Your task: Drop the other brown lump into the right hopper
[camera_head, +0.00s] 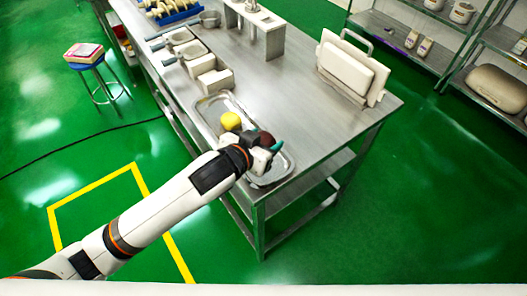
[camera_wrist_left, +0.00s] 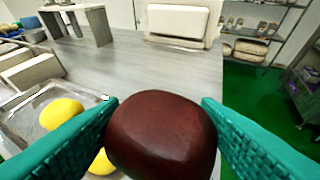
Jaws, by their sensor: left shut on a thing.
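The brown lump (camera_wrist_left: 162,135) is dark, rounded and smooth, and sits between the two teal fingers of my left gripper (camera_head: 270,146). In the head view the brown lump (camera_head: 264,138) shows only in part, over the right end of a metal tray (camera_head: 272,180). The left gripper is shut on it; the wrist view shows the tray below and to the left. A gap between lump and tray cannot be judged. My right gripper and the right hopper are not in view.
A yellow lump (camera_head: 231,121) lies in the tray, and the wrist view shows a second one (camera_wrist_left: 101,163) partly hidden. A stool (camera_head: 92,68) stands left.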

